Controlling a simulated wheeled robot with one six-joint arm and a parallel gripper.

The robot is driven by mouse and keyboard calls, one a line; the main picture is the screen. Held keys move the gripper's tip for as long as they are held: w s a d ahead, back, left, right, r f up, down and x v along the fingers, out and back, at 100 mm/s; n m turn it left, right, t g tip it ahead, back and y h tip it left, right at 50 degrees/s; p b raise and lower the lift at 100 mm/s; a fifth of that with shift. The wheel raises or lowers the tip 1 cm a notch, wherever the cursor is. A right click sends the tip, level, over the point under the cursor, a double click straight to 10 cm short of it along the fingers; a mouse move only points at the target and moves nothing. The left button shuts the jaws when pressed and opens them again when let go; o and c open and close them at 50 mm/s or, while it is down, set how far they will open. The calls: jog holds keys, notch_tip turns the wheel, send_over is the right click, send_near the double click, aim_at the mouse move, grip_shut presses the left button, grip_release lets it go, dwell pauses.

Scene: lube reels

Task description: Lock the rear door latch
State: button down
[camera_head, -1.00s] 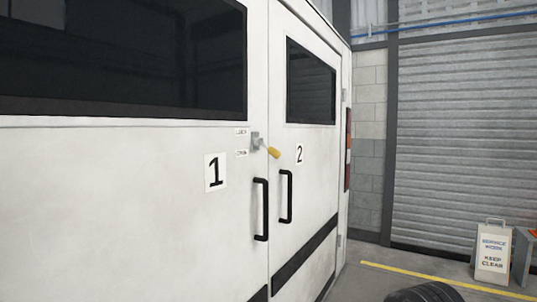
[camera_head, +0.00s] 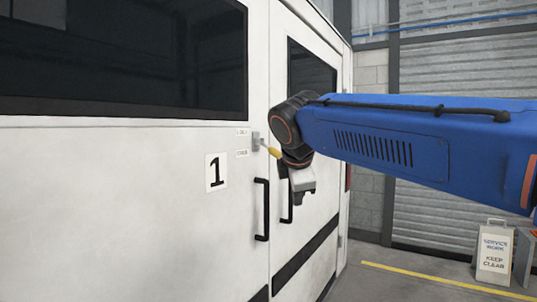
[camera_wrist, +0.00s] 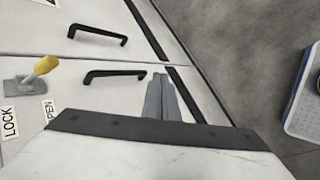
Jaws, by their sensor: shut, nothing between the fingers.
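The rear door latch (camera_head: 262,143) is a grey bracket with a yellow-tipped lever at the seam between the two white doors. In the head view, the lever points right and slightly down across the seam. In the wrist view, the latch (camera_wrist: 32,76) is at the left, beside the LOCK label (camera_wrist: 9,122) and the OPEN label (camera_wrist: 48,112). My gripper (camera_wrist: 160,80) is shut and empty, in front of the doors and apart from the latch. In the head view, my wrist is right of and below the latch, and the fingertips cannot be made out.
Black handles on door 1 (camera_head: 262,210) and door 2 (camera_head: 285,205) stick out below the latch. A keep-clear sign (camera_head: 494,253) stands at the far right. The floor (camera_head: 385,283) in front of the doors looks open.

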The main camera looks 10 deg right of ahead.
aim_at(269, 149)
jog(key=w+a+r+n+t+h, duration=0.1)
jog(key=w+a+r+n+t, duration=0.1)
jog(key=w+a+r+n, duration=0.5)
jog(key=w+a+r, duration=0.2)
jog(key=w+r, duration=0.1)
jog(key=r, duration=0.3)
jog(key=shift+w, duration=0.3)
jog(key=shift+w, duration=0.1)
jog(key=w+d+f, duration=0.3)
jog(key=w+d, duration=0.3)
jog(key=w, duration=0.3)
jog(key=shift+f, duration=0.35)
